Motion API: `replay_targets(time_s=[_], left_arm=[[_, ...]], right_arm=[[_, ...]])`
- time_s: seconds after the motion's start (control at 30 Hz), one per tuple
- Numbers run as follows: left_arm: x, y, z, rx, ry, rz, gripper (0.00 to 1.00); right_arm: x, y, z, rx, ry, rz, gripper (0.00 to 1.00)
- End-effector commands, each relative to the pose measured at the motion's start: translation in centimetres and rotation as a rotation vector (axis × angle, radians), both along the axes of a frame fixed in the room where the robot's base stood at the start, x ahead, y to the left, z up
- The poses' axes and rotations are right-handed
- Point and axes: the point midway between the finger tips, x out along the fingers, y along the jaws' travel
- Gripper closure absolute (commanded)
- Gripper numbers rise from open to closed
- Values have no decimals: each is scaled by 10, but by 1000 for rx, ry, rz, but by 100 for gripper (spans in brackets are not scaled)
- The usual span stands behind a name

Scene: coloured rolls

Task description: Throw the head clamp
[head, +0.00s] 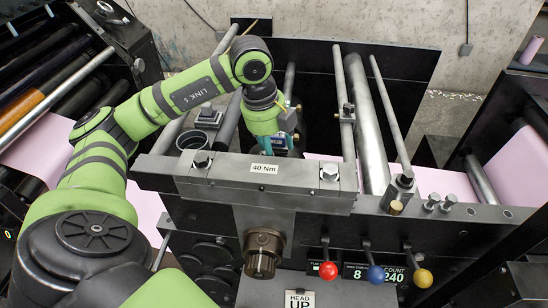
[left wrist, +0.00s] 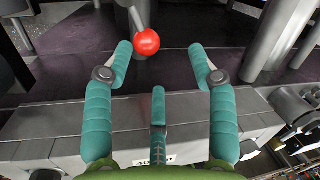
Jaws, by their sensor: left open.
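My left gripper (head: 278,142) is just behind the metal beam marked 40 Nm (head: 226,169) in the head view. Its teal fingers are partly hidden there by the beam. In the left wrist view the left gripper (left wrist: 165,64) is open, with its fingers spread and nothing between them. A red ball (left wrist: 146,42) on a grey lever shows beyond the fingertips, apart from them. The head view shows a red knob (head: 328,270) on the front panel beside a HEAD UP label. I cannot tell if it is the same ball. No part is marked as the head clamp.
A blue knob (head: 376,275) and a yellow knob (head: 423,278) stand on levers right of the red one. Long steel rollers (head: 368,125) run behind the beam. A dark cup (head: 192,143) sits left of the gripper. Roller racks stand at both sides.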

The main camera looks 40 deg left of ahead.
Motion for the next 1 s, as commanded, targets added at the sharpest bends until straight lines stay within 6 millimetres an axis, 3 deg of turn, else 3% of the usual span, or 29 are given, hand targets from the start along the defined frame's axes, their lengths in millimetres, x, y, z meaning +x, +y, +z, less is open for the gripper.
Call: replay_targets(time_s=[0.1, 0.23, 0.83, 1.0], left_arm=[[1, -1, 19, -2, -4, -1, 42], [0, 0, 30, -1, -1, -1, 42], [0, 0, 33, 0, 1, 0, 42], [0, 0, 52, -1, 0, 0, 42]], right_arm=[[0, 0, 0, 1, 0, 0, 60], [0, 1, 0, 1, 0, 0, 60], [0, 1, 0, 1, 0, 0, 60], [0, 1, 20, 1, 0, -1, 60]])
